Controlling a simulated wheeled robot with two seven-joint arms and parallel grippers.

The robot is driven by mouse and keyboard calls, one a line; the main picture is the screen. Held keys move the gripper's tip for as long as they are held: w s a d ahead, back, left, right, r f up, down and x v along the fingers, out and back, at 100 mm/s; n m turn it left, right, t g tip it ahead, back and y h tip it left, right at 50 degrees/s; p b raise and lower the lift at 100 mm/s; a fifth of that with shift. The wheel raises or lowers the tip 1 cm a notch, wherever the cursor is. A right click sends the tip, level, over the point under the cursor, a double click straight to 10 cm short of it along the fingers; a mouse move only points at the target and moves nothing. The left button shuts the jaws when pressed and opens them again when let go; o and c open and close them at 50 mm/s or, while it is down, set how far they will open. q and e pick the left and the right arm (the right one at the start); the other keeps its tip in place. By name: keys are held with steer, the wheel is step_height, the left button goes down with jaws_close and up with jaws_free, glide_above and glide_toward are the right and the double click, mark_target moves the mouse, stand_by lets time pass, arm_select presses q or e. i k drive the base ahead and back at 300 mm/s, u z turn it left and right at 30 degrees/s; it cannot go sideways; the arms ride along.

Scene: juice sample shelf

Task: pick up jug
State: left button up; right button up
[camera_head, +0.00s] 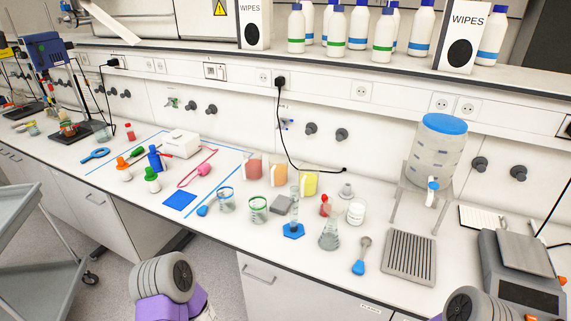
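Three clear jugs stand in a row at the back of the white bench, near its middle. One holds red juice (253,166), one orange juice (276,172) and one yellow juice (308,182). They stand upright and close together; which of them the task means I cannot tell. Parts of my two arms show at the bottom edge, one left of centre and one at the right. Neither of my grippers is in view, and nothing of mine touches the jugs.
Beakers (258,208), a blue-based cylinder (293,229) and a flask (329,234) stand in front of the jugs. A blue-lidded dispenser (437,145), a drip grate (409,257) and a scale (525,252) are right. A grey cart (37,245) stands at left.

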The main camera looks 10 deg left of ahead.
mark_target(278, 163)
steer(key=u, duration=2.15)
steer(key=i, duration=3.2)
steer(key=z, duration=1.45)
steer(key=i, duration=0.25)
steer(key=z, duration=3.9)
